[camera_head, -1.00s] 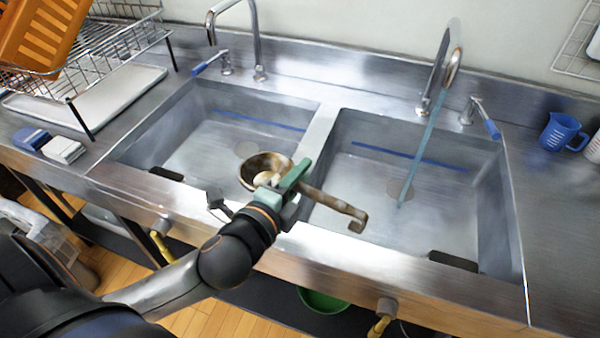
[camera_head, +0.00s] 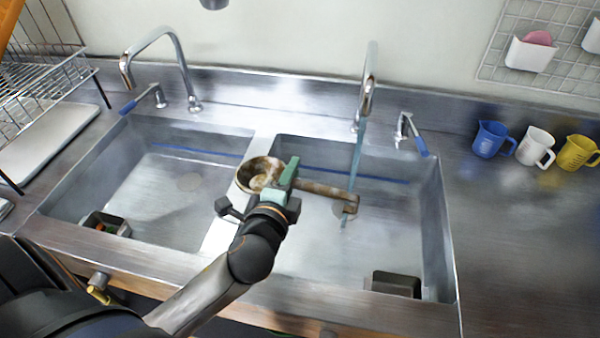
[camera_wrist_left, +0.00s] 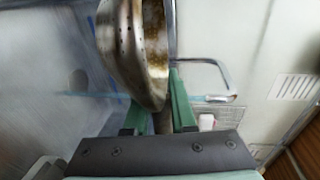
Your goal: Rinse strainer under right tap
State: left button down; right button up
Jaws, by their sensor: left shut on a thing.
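My left gripper (camera_head: 286,180) is shut on the strainer's handle (camera_head: 325,191) near the bowl. The strainer bowl (camera_head: 259,174) has brownish residue inside and is above the divider between the two basins. In the left wrist view the perforated bowl (camera_wrist_left: 130,50) is beyond the green fingers (camera_wrist_left: 158,105). The right tap (camera_head: 370,75) is running, and its stream of water (camera_head: 358,155) falls into the right basin (camera_head: 400,225). In the head view the stream passes close to the handle's hooked end; I cannot tell whether they touch. My right gripper is not in view.
The left tap (camera_head: 150,45) stands over the left basin (camera_head: 130,190). Blue (camera_head: 489,140), white (camera_head: 534,146) and yellow (camera_head: 577,153) mugs stand on the right counter. A wire dish rack (camera_head: 45,85) stands at the far left. Dark baskets sit in the basins' front corners.

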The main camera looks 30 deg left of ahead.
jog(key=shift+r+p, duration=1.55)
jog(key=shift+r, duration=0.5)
pick_arm(q)
jog(key=w+a+f+n+y+b, duration=0.1)
jog(key=w+f+b, duration=0.1)
jog(key=w, duration=0.5)
jog(key=w+a+f+y+b, duration=0.1)
jog(key=w+b, duration=0.1)
jog(key=w, duration=0.5)
jog(key=shift+w+a+f+n+g+b, duration=0.25)
jog(key=shift+w+f+n+g+b, duration=0.15)
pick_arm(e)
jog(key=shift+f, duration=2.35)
pick_arm(q)
jog(key=shift+d, duration=0.15)
jog(key=shift+d, duration=0.5)
